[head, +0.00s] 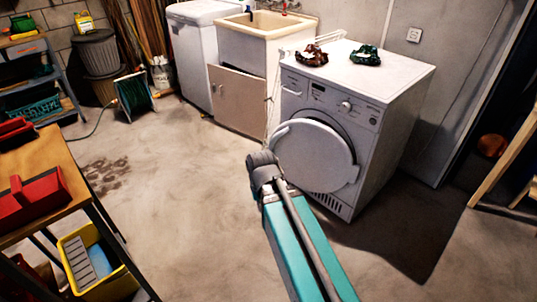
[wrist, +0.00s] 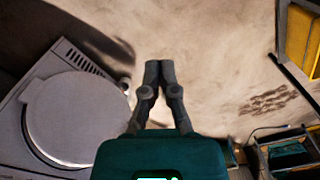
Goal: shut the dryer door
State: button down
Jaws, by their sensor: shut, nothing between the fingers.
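The white dryer (head: 383,147) stands right of the sink in the head view. Its round white door (head: 314,157) sits slightly off the dark ring of the opening, so it looks ajar; the exact gap is hard to tell. The door also shows at the left of the wrist view (wrist: 75,118), on the dryer front (wrist: 30,75). My gripper (wrist: 159,65) is shut and empty, its two fingers together, apart from the door and to its right in the wrist view. In the head view my arm reaches up to just left of the door, and the fingers cannot be made out.
Two dark patterned cloth-like items (head: 312,55) (head: 365,55) lie on the dryer. A sink cabinet (head: 236,98) stands to its left. A workbench (head: 40,165) with red boxes is at the left. The concrete floor between is clear.

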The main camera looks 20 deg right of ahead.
aim_at(314, 158)
jog(key=k, duration=0.65)
jog(key=u, duration=0.35)
jog(key=i, duration=0.7)
jog(key=u, duration=0.35)
jog(key=i, duration=1.15)
jog(key=z, duration=0.6)
